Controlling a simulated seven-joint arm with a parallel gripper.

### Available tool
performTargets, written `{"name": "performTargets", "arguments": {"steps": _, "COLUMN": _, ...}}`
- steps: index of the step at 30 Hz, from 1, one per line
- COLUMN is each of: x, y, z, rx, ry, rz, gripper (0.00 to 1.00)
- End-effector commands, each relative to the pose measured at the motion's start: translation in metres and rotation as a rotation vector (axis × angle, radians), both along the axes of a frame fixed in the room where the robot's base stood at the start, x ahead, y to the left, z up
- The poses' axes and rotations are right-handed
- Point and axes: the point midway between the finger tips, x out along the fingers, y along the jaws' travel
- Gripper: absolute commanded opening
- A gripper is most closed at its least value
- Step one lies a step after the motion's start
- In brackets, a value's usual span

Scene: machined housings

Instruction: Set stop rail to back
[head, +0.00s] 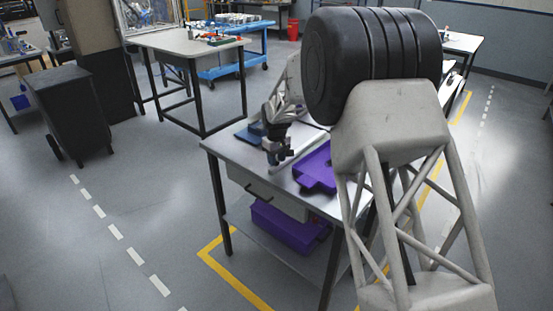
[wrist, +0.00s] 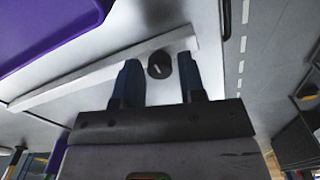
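The stop rail looks to be the long pale bar (wrist: 90,72) running diagonally across the table top in the wrist view. It also shows in the head view (head: 303,151). A round black knob (wrist: 160,65) with a white mark sits at the rail's near edge, close to its right end. My gripper (wrist: 160,68) is open, with one dark finger on each side of the knob and gaps visible on both sides. In the head view my gripper (head: 277,157) is low over the table, beside the rail's near end. The knob is hidden there.
A purple tray (head: 317,171) lies on the metal table (head: 236,160), right of the rail; its edge shows in the wrist view (wrist: 50,30). A blue item (head: 250,133) lies behind my gripper. A purple bin (head: 285,226) stands on the lower shelf. The table's front-left corner is clear.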

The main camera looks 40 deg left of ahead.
Motion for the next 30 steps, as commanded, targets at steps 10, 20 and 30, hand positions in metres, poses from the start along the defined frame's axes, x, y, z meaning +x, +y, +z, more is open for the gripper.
{"name": "performTargets", "arguments": {"steps": 10, "x": 0.000, "y": 0.000, "z": 0.000, "rx": 0.000, "ry": 0.000, "rz": 0.000, "gripper": 0.00}}
{"name": "performTargets", "arguments": {"steps": 20, "x": 0.001, "y": 0.027, "z": -0.001, "rx": 0.001, "ry": 0.000, "rz": 0.001, "gripper": 0.00}}
{"name": "performTargets", "arguments": {"steps": 30, "x": 0.001, "y": 0.086, "z": -0.001, "rx": 0.000, "ry": 0.000, "rz": 0.000, "gripper": 0.00}}
